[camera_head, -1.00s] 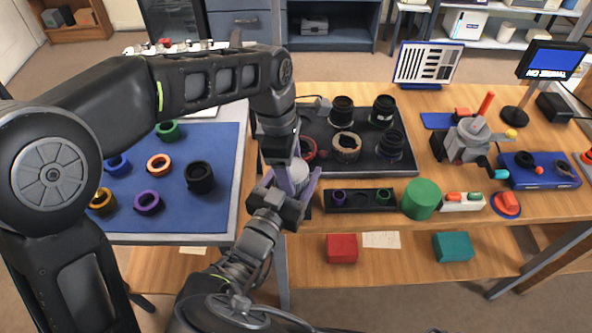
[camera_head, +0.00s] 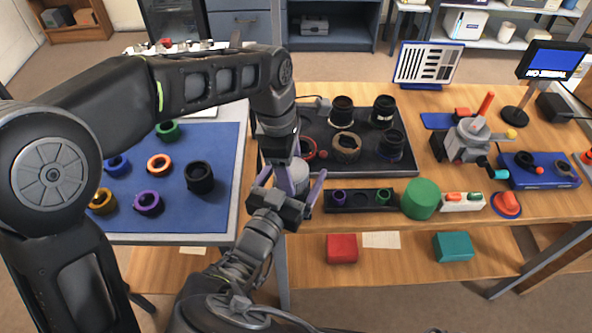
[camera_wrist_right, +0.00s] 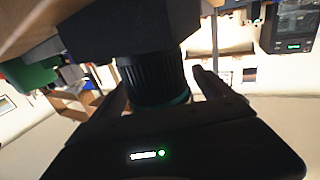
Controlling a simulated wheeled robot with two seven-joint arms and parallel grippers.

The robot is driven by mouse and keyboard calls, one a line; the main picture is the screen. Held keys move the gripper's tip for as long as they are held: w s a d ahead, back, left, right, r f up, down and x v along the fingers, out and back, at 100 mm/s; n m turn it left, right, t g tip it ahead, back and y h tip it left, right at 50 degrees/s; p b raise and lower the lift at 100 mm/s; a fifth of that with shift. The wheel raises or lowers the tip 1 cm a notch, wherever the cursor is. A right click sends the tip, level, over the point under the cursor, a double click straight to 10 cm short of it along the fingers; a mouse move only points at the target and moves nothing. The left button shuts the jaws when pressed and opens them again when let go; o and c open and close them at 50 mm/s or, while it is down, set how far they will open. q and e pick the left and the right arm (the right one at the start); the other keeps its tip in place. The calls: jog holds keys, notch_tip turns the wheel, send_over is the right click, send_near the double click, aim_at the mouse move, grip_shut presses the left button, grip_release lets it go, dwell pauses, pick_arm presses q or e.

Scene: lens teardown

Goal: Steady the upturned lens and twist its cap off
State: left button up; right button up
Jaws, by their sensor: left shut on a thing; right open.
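The lens shows in the right wrist view as a dark ribbed barrel (camera_wrist_right: 152,75) with a teal band at its lower end in the picture. In the head view only a pale grey part of it (camera_head: 301,174) shows between the grippers; the cap cannot be clearly told apart. My left gripper (camera_head: 286,166) reaches down from above and is shut on the lens; its fingertips are largely hidden. My right gripper (camera_head: 291,185) is open at the table's front edge, its purple fingers spread on both sides of the lens. Those fingers (camera_wrist_right: 165,88) stand apart from the barrel in the wrist view.
A dark tray (camera_head: 395,168) with several lenses lies just behind the grippers. A black holder (camera_head: 360,209) and a green cylinder (camera_head: 421,199) stand to the right. A blue mat (camera_head: 200,224) with several coloured rings lies to the left. A monitor (camera_head: 552,60) stands at the far right.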

jog(key=shift+v, duration=3.8)
pick_arm(q)
jog(key=o, duration=1.4)
jog(key=shift+w+a+r, duration=0.1)
jog(key=shift+a+r, duration=0.1)
jog(key=shift+r, duration=1.1)
jog(key=shift+s+a+r, duration=0.1)
jog(key=shift+a+r, duration=0.1)
jog(key=shift+r, duration=1.05)
jog(key=shift+w+a+r, duration=0.1)
jog(key=shift+a+r, duration=0.1)
jog(key=shift+r, duration=1.1)
